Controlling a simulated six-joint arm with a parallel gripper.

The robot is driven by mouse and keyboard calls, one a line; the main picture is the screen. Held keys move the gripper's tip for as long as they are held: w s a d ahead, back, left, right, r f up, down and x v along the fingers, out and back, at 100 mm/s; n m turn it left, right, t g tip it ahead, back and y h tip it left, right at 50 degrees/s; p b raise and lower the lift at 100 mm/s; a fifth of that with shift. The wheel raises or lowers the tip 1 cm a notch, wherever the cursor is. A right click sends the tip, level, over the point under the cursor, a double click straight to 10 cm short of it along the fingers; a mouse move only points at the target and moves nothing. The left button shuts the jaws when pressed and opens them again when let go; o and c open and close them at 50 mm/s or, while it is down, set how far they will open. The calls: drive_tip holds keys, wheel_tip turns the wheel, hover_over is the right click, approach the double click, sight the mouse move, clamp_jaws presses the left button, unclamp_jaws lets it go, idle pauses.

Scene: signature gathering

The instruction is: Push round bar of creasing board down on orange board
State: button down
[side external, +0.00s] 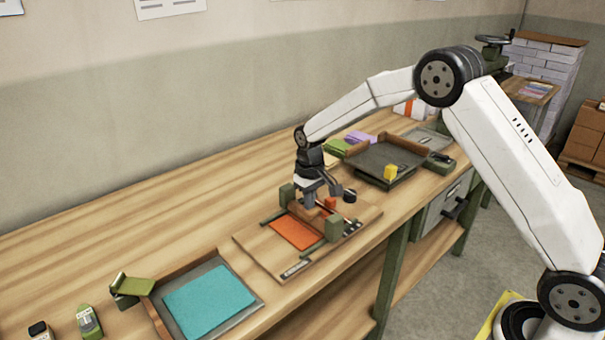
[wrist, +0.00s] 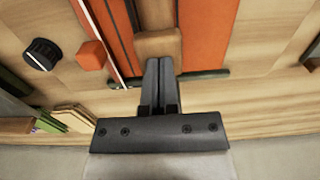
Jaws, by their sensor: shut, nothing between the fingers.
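The creasing board (side external: 262,251) is a wooden base with green posts on the worktable. An orange board (side external: 293,232) lies flat on it, and orange strips also show in the wrist view (wrist: 208,35). My gripper (side external: 309,203) points down over the back part of the creasing board, near the posts. In the wrist view its two fingers (wrist: 162,66) are together and empty, with the tips by a wooden block (wrist: 158,44). A dark round bar (wrist: 205,74) runs crosswise by the fingers, which hide its middle. I cannot tell whether they touch it.
A tray with a teal sheet (side external: 208,301) stands at the front left. A dark tray (side external: 372,158) stands behind the creasing board.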

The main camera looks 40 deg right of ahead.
drive_tip(key=shift+r, duration=3.45)
drive_tip(key=s+a+f+t, duration=0.1)
drive_tip(key=s, duration=1.1)
drive_tip(key=s+a+f+t, duration=0.1)
drive_tip(key=s+f, duration=0.1)
drive_tip(key=s, duration=1.1)
drive_tip(key=shift+a+t, duration=0.25)
drive_tip(key=shift+t, duration=0.05)
drive_tip(key=shift+w, duration=0.1)
